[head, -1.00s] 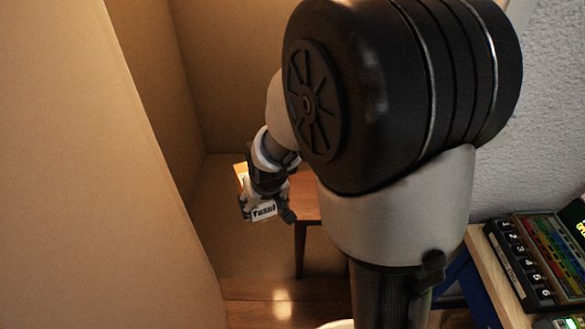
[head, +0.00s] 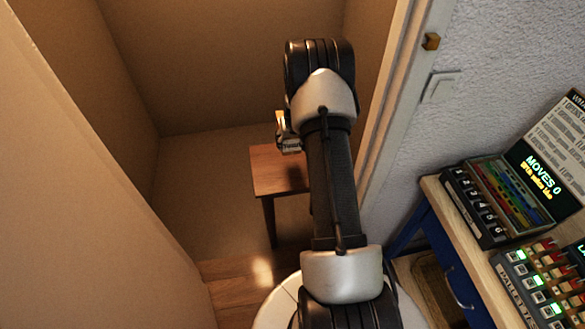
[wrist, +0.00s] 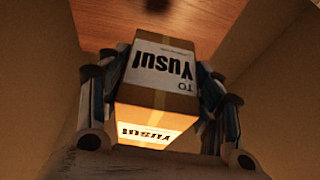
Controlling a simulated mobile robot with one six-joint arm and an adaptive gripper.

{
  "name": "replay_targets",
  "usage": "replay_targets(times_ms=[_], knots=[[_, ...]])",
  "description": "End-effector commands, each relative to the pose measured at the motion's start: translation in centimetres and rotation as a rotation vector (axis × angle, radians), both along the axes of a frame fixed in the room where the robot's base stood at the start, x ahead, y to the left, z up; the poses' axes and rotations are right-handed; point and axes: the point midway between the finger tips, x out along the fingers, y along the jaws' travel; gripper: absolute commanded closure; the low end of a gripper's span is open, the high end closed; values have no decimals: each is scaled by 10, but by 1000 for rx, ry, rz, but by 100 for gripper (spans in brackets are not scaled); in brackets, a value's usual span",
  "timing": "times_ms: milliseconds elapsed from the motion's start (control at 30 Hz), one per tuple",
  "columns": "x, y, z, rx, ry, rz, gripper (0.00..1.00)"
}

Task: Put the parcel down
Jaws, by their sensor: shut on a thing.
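The parcel (wrist: 155,75) is a small brown cardboard box with white labels reading "TO Yusuf", upside down in the wrist view. My gripper (wrist: 158,85) is shut on it, with one finger on each side. In the head view only a bit of the parcel (head: 280,127) shows beside my gripper (head: 289,144); my arm hides the rest. The parcel appears over or just behind the small wooden table (head: 275,170). The table's wooden top (wrist: 160,25) also shows beyond the parcel in the wrist view. I cannot tell the gap between them.
The table stands in a narrow alcove with tan walls (head: 220,60). A white door frame (head: 392,100) is close on the right of my arm. A desk with a button panel (head: 490,205) and consoles stands at the right. Bare floor (head: 205,190) lies left of the table.

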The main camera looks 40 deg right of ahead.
Motion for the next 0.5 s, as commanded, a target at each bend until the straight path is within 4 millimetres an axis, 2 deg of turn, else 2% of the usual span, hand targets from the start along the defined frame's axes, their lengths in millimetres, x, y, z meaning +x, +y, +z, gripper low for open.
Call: replay_targets(times_ms=[33,300,400,500], knots=[[0,1,-20,2,2,0,74],[0,1,-91,1,1,0,74],[0,1,-109,-1,-1,0,74],[1,0,-119,-2,-2,1,74]])
